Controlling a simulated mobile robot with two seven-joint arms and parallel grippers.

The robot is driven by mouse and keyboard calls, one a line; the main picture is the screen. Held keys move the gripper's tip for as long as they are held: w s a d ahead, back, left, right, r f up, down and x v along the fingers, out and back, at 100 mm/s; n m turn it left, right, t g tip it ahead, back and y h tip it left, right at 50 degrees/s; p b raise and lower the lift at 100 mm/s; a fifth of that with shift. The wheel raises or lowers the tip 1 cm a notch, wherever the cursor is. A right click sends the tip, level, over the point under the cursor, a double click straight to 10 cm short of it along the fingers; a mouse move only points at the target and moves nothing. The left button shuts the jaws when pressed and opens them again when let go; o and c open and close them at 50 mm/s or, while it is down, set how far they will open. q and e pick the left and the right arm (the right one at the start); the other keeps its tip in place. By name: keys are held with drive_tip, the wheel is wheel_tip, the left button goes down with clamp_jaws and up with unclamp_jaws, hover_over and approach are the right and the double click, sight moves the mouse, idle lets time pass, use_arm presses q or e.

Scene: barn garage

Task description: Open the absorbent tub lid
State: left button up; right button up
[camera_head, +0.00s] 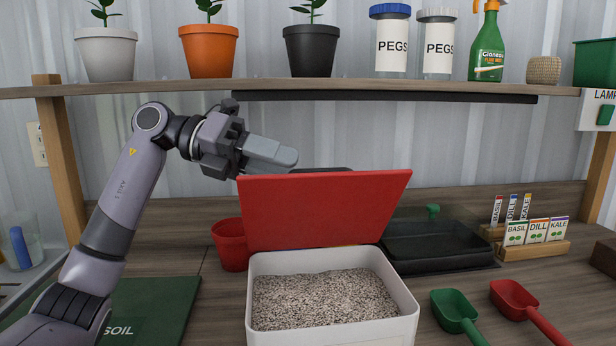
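The absorbent tub (410,305) is a white box on the bench, filled with grey-brown granules (322,297). Its red lid (325,208) stands raised at the tub's back edge, tilted up, with the granules uncovered. My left gripper (285,158) is above and behind the lid's upper left edge. Its fingers appear close together, and no object shows between them. Whether it touches the lid cannot be told. My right gripper is not in view.
A red pot (230,245) stands left of the tub. A dark tray (438,245) and seed packets (535,232) are at the right. Green (455,308) and red (515,298) scoops lie right of the tub. A shelf (190,87) with pots and jars hangs above.

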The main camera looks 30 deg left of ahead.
sight(309, 173)
use_arm(q)
drive_tip(key=shift+x, duration=2.4)
clamp_jaws()
